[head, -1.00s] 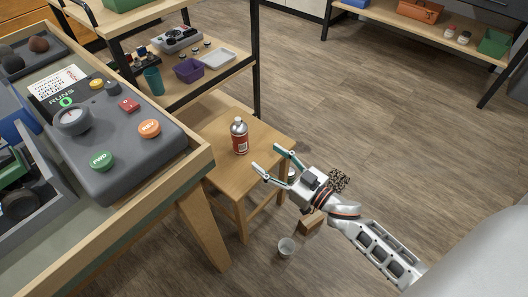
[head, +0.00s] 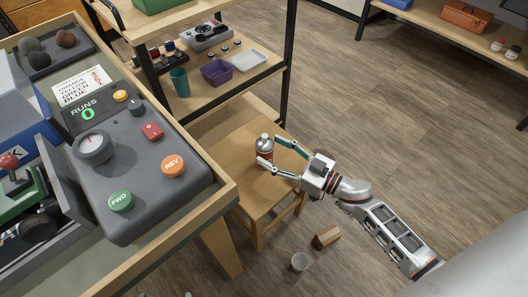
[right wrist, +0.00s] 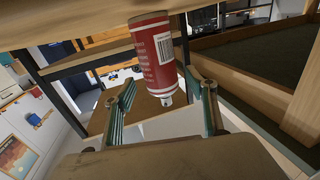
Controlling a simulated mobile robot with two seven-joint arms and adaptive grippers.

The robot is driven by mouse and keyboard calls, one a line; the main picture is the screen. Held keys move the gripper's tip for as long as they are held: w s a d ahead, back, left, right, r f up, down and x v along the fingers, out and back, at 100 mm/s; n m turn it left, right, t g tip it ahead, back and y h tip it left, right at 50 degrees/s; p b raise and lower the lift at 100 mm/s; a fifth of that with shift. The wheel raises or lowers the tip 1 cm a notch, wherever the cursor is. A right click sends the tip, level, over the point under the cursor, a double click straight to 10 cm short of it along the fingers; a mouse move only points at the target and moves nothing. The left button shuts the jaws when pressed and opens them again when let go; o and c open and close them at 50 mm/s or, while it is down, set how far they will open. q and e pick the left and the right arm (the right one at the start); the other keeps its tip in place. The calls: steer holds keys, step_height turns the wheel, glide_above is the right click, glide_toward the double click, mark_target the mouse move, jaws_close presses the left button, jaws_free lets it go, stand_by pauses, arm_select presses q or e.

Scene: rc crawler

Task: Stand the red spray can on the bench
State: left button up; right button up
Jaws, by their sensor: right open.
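The red spray can (head: 265,143), with a silver top, stands upright on a small wooden stool (head: 262,205). My right gripper (head: 268,150) is open, with its two fingers at either side of the can. In the right wrist view, the can (right wrist: 153,55) shows nozzle-down in the picture, between the open fingers (right wrist: 160,84); I cannot tell whether either finger touches it. The bench (head: 226,199) with a wooden rim is at the left. My left gripper is not in view.
A grey control box (head: 150,195) with coloured buttons takes up much of the bench's near part. A shelf unit (head: 288,65) stands behind the stool. A cup (head: 299,262) and a wooden block (head: 326,236) are on the floor.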

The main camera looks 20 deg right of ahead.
mark_target(272, 152)
steer(key=shift+x, duration=1.25)
steer(key=shift+w+a+f+b, duration=0.1)
steer(key=shift+w+a+b, duration=0.1)
steer(key=shift+a+b, duration=0.1)
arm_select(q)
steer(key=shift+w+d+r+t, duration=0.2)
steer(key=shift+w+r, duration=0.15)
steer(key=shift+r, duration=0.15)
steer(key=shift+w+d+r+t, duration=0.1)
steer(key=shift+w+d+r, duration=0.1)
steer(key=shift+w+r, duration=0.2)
arm_select(e)
steer(key=shift+w, duration=0.1)
steer(key=c, duration=1.2)
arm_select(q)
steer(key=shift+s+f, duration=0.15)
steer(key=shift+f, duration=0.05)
arm_select(e)
steer(key=shift+c, duration=1.2)
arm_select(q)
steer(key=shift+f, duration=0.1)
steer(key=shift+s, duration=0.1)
arm_select(e)
steer(key=shift+r, duration=0.25)
